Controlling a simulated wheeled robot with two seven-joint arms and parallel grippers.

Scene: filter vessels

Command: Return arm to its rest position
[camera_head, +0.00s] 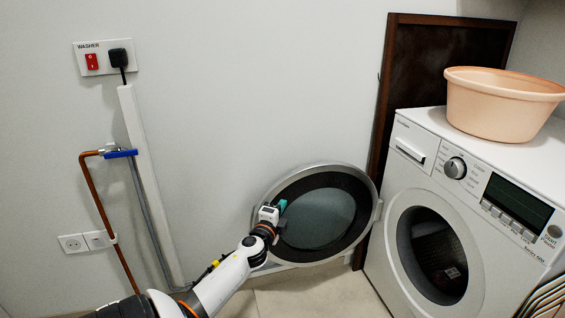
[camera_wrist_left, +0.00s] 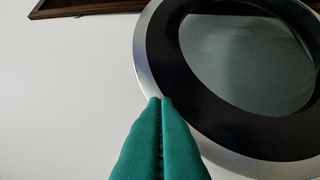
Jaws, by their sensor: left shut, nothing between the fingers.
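My left arm comes in from the lower left in the head view. Its gripper (camera_head: 281,206) is in front of the left part of the washer's round open door (camera_head: 318,214). In the left wrist view the two green fingers (camera_wrist_left: 160,100) are shut together with nothing between them. Their tips overlap the silver rim of the door (camera_wrist_left: 150,62) in that picture; I cannot tell whether they touch it. The white washing machine (camera_head: 402,190) stands at the right, with its drum opening uncovered. My right gripper is not in view.
A peach basin (camera_head: 500,104) sits on top of the washer. A dark brown panel (camera_head: 425,62) stands behind it. On the wall at left are a red switch (camera_head: 92,62), a black plug (camera_head: 119,58), a copper pipe (camera_head: 99,215) with a blue valve handle (camera_head: 120,154), and sockets (camera_head: 73,243).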

